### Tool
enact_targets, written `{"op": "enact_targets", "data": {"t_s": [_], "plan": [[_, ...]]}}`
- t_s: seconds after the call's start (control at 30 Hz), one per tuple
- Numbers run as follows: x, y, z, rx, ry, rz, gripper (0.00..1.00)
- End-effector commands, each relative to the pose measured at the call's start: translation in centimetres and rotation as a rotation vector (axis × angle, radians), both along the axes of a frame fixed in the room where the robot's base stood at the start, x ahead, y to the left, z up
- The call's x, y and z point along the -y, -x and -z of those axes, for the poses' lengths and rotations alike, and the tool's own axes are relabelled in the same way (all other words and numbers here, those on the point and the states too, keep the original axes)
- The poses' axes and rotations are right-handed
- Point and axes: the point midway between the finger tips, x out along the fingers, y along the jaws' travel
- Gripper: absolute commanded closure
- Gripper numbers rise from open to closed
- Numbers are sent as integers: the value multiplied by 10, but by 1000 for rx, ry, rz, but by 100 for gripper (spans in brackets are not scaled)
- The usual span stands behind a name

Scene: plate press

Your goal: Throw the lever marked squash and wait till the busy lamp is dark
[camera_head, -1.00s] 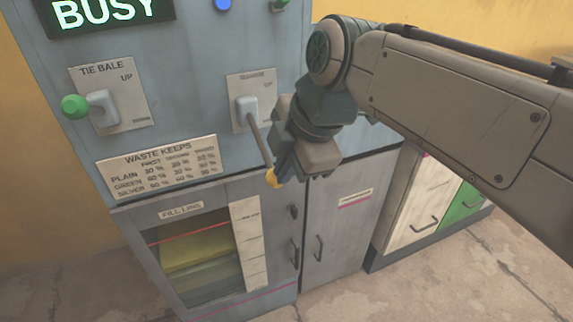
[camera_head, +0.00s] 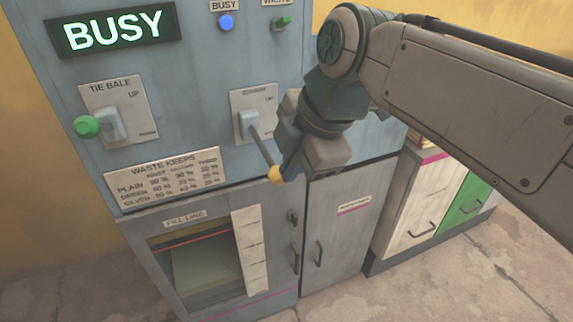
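The right-hand lever (camera_head: 262,148) has a yellow knob and slants down from its plate (camera_head: 268,98), whose label is too blurred to read. My gripper (camera_head: 292,168) is right beside the yellow knob, overlapping it in the picture. Whether they touch, and how the fingers stand, I cannot tell. The blue round lamp (camera_head: 226,21) under a BUSY label looks lit. A large BUSY sign (camera_head: 115,31) glows green.
The TIE BALE lever (camera_head: 88,126) with a green knob is at left. Below is a window (camera_head: 200,262) with a FILL LINE label and a stack inside. Cabinets (camera_head: 440,200) stand at right.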

Motion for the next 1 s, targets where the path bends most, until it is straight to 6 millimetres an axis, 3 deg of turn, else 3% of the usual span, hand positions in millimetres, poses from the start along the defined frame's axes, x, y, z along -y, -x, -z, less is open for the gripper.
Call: {"op": "enact_targets", "data": {"t_s": [0.1, 0.4, 1.0], "plan": [[9, 5, -26, -2, 1, 2, 100], [24, 13, -60, 0, 1, 3, 100], [26, 15, -64, 0, 1, 3, 100]]}}
